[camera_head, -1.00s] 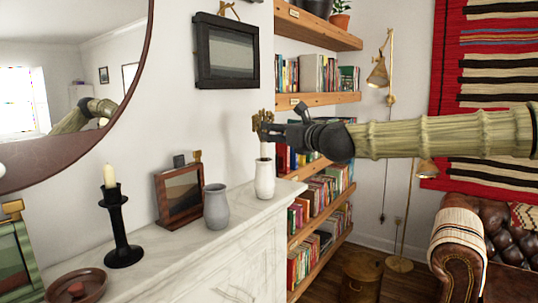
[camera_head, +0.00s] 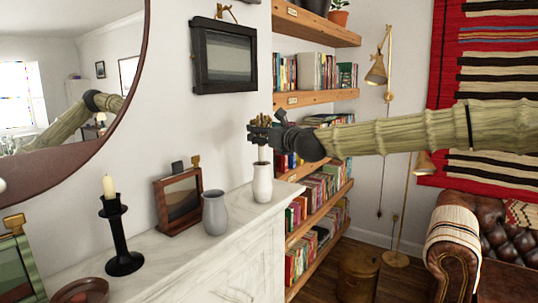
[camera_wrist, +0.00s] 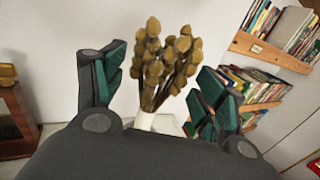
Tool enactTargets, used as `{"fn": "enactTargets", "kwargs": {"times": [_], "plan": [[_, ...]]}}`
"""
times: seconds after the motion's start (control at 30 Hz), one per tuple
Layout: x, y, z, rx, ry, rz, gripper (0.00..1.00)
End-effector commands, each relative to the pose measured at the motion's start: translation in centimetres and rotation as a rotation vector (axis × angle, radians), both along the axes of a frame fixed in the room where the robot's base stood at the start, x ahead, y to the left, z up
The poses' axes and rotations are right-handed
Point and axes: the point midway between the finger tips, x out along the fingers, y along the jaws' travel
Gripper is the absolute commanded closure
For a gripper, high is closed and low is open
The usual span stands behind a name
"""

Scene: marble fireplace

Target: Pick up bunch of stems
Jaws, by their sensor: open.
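The bunch of stems (camera_wrist: 161,62), with dry brown bud-like heads, stands upright in a white vase (camera_head: 263,183) near the right end of the marble mantel. In the wrist view the stems are between the two green-padded fingers of my gripper (camera_wrist: 158,85), apart from both. The white vase's rim (camera_wrist: 146,120) shows just below the heads. In the head view my gripper (camera_head: 262,133) is at the height of the stems above the vase and partly hides them. My gripper is open and holds nothing.
A grey vase (camera_head: 215,212), a small framed picture (camera_head: 180,202) and a black candlestick (camera_head: 121,240) stand left on the mantel (camera_head: 190,255). Bookshelves (camera_head: 318,98) are close behind on the right. A dark frame (camera_head: 224,56) hangs on the wall above.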

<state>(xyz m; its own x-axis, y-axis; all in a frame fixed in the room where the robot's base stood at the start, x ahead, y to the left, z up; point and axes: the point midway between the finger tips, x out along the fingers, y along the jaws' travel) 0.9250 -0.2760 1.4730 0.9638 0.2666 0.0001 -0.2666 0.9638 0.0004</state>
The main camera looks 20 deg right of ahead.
Motion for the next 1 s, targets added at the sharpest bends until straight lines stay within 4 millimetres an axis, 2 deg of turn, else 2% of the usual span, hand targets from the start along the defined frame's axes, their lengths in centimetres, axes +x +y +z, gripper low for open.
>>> {"fn": "enactTargets", "kwargs": {"times": [0.2,0.47,0.5,0.77,1.0], "plan": [[1.7,0.4,0.0,0.0,0.001,-0.001,0.29],[1.8,0.5,-0.1,0.0,0.0,0.0,0.29],[1.8,0.5,0.0,0.0,0.0,0.0,0.31],[1.8,0.4,-0.1,0.0,0.0,-0.001,0.78],[1.8,0.4,-0.1,0.0,0.0,-0.001,0.79]]}}
